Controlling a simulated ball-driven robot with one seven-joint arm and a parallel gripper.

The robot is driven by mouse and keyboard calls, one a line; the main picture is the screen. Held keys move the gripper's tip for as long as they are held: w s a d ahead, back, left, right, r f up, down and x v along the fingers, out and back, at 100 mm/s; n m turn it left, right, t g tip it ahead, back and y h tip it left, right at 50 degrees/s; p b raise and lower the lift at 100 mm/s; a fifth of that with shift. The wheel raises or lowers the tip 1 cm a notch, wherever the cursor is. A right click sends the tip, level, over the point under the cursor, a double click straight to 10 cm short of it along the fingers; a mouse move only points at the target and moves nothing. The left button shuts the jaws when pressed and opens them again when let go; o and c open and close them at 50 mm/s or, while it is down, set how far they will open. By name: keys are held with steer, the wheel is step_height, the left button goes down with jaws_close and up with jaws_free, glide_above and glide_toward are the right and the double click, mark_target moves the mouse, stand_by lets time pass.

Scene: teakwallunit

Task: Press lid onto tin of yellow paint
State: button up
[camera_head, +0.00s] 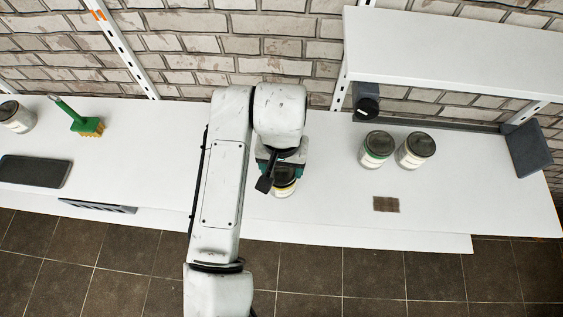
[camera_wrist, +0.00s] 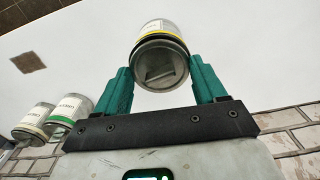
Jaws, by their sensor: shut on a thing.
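The tin of yellow paint (camera_wrist: 158,28), pale with a yellow band, stands upright on the white worktop. In the head view the tin (camera_head: 284,188) is partly hidden under my gripper (camera_head: 283,170). The grey lid (camera_wrist: 161,66) is at the top of the tin, between the two green fingers of my gripper (camera_wrist: 161,70) in the wrist view. My gripper is shut on the lid from both sides and points down at the tin. The lid looks lined up with the tin; I cannot tell whether it is fully seated.
A green-banded tin (camera_head: 377,147) and another tin (camera_head: 416,149) stand to the right. A brown square (camera_head: 386,204) lies in front of them. A white shelf (camera_head: 450,50) overhangs the right back. A green brush (camera_head: 88,124) and dark slab (camera_head: 35,171) lie left.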

steer(key=o, duration=1.1)
steer(key=shift+r+p, duration=3.25)
steer(key=shift+r, duration=0.3)
steer(key=shift+c, duration=0.4)
jaws_close()
